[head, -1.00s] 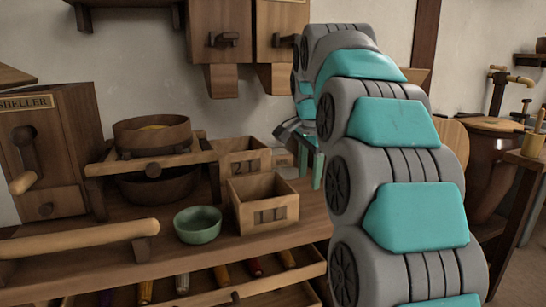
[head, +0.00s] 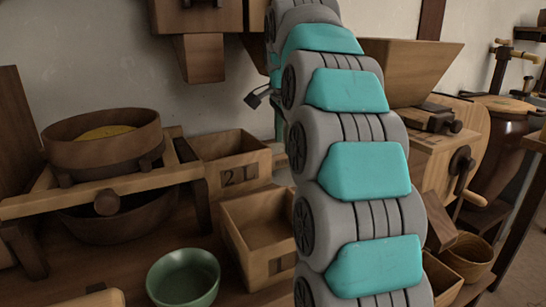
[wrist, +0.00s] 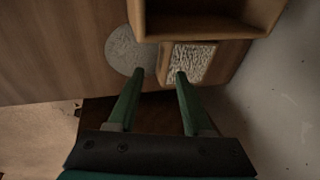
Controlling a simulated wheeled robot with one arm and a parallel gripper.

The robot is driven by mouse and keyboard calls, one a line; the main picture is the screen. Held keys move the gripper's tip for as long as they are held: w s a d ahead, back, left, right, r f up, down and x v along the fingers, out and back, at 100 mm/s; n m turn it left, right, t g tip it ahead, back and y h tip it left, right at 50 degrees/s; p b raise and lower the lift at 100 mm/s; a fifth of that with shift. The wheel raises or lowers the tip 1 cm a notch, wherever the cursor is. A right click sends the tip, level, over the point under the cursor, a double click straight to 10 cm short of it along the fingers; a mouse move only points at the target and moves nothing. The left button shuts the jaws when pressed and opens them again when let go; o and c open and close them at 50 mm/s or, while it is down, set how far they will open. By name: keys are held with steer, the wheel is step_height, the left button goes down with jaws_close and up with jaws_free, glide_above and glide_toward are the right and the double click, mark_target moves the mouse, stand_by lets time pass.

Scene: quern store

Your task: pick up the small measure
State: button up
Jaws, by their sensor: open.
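Two open wooden box measures stand on the bench in the head view. One marked 2 (head: 235,178) is at the back, and one marked 1 (head: 282,262) is in front of it, partly behind my arm. I cannot tell for certain which is the small measure. My gripper (wrist: 159,74) is open with nothing between its green fingers; in the head view my arm hides most of it. In the wrist view, an open wooden box (wrist: 150,37) is at the top, and a wooden box with pale, rough contents (wrist: 190,62) is just beyond the right fingertip.
A round grey disc (wrist: 127,50) lies beyond the left fingertip. A green bowl (head: 183,277) stands left of the front measure. A wooden sieve (head: 100,150) rests on a frame at left. A wooden mill with a hopper (head: 410,68) stands to the right of my arm. A wall is behind.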

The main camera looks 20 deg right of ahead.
mark_target(283, 157)
steer(key=shift+w+x, duration=0.15)
steer(key=shift+x, duration=1.4)
steer(key=shift+w+x, duration=0.15)
steer(key=shift+x, duration=1.4)
steer(key=shift+d+r, duration=0.1)
steer(key=shift+r, duration=0.1)
jaws_close()
